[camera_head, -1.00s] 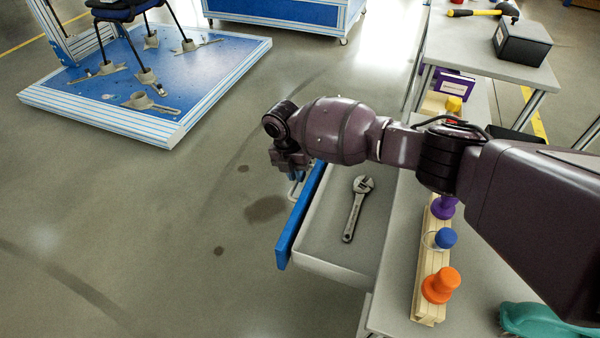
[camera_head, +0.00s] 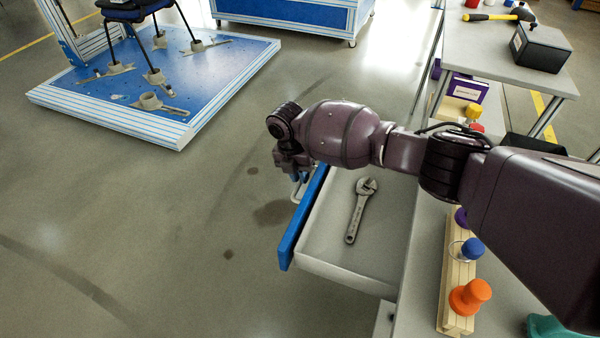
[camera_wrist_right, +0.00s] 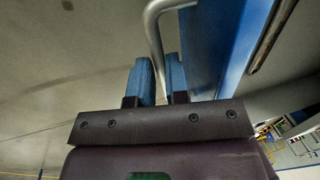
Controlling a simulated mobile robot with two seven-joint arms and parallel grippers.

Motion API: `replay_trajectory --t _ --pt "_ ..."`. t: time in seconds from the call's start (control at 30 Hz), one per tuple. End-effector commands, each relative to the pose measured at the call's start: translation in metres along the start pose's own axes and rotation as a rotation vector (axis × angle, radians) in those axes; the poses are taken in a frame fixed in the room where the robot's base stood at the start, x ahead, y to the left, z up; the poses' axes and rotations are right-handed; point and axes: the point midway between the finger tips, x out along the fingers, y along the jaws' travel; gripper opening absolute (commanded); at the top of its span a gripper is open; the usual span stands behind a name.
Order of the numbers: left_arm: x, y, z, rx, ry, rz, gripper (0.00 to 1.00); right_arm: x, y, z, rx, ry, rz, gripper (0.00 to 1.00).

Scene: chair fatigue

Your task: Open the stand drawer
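The stand drawer (camera_head: 345,272) is pulled out from the grey stand, with a blue front (camera_head: 300,225) and a light grey inside. An adjustable wrench (camera_head: 357,212) lies in it. My right gripper (camera_head: 296,174) is at the outer side of the blue front, at the metal handle, partly hidden by my arm. In the right wrist view, the handle (camera_wrist_right: 153,30) runs down between the two close blue fingers (camera_wrist_right: 161,80), which are shut on it. My left gripper is not in view.
On the stand top, a wooden rack (camera_head: 458,280) holds orange, blue and purple knobs. A black box (camera_head: 541,48) and a yellow-handled hammer (camera_head: 490,16) lie on a further table. A blue platform (camera_head: 200,90) with chair legs stands far left. The floor left of the drawer is clear.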

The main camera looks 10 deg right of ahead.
Motion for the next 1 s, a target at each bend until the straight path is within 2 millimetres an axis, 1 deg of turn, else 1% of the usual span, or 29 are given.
replay_trajectory --t 0.03,0.13,0.37,0.47,0.57,0.67,0.8,1.0 --pt "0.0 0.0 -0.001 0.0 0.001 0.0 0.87 0.001 0.0 -0.001 -0.001 0.001 -0.001 0.23" --pt "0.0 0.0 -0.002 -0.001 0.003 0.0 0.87 0.001 0.0 -0.001 -0.001 0.001 -0.001 0.38" --pt "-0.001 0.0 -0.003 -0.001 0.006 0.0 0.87 0.0 0.0 0.0 0.0 0.0 0.0 0.38" --pt "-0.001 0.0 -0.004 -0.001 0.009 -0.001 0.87 -0.004 0.0 0.0 0.0 -0.001 0.001 0.38" --pt "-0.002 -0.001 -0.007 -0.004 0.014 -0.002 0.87 -0.014 0.0 0.001 0.0 -0.003 0.003 0.38" --pt "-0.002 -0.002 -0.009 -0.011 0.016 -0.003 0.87 -0.032 0.0 0.001 0.0 -0.005 0.005 0.38" --pt "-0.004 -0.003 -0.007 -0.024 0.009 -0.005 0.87 -0.06 0.0 0.001 0.001 -0.006 0.006 0.38" --pt "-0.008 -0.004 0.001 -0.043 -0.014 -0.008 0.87 -0.09 0.0 0.0 0.0 -0.004 0.004 0.38"
